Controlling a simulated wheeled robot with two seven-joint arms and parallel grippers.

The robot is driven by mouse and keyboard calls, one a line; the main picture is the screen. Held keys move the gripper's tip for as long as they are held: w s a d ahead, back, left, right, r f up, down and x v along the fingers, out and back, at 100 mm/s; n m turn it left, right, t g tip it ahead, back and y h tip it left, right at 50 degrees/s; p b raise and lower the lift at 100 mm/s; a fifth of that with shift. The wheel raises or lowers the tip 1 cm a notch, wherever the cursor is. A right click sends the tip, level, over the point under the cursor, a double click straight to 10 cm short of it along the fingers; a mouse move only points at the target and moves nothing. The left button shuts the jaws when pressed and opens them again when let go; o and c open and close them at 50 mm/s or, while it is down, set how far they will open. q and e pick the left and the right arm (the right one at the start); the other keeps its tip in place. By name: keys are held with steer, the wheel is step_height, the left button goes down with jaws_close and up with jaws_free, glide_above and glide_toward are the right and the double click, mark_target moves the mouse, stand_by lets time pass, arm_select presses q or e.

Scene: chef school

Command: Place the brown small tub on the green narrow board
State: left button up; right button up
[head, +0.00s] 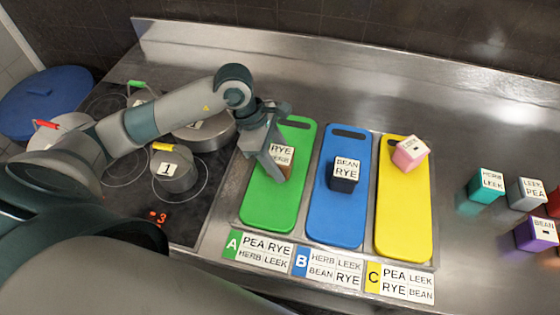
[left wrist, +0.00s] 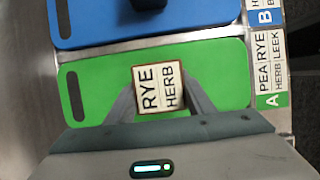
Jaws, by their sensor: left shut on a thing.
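The brown small tub (head: 284,161) has a white top lettered RYE and HERB. It also shows in the left wrist view (left wrist: 159,88), between the two fingers. My left gripper (head: 279,165) is shut on it, over the green narrow board (head: 270,211). The board also shows in the left wrist view (left wrist: 225,70), behind and around the tub. The tub appears upright at about the board's middle; I cannot tell whether it touches the surface. My right gripper is not in view.
A blue board (head: 343,218) with a dark tub (head: 344,177) and a yellow board (head: 403,229) with a pink tub (head: 410,152) lie to the right. Further right stand teal (head: 486,186), grey (head: 526,193) and purple (head: 536,234) tubs. Pots, including one marked 1 (head: 175,172), stand left on the hob.

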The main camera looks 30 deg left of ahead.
arm_select(q)
steer(key=shift+f, duration=0.2)
steer(key=o, duration=1.2)
steer(key=shift+r, duration=0.1)
steer(key=shift+r, duration=0.2)
steer(key=shift+a+r+b, duration=0.2)
steer(key=shift+r+b, duration=0.1)
steer(key=b+v, duration=0.4)
steer(key=v, duration=0.7)
steer(key=shift+s, duration=0.1)
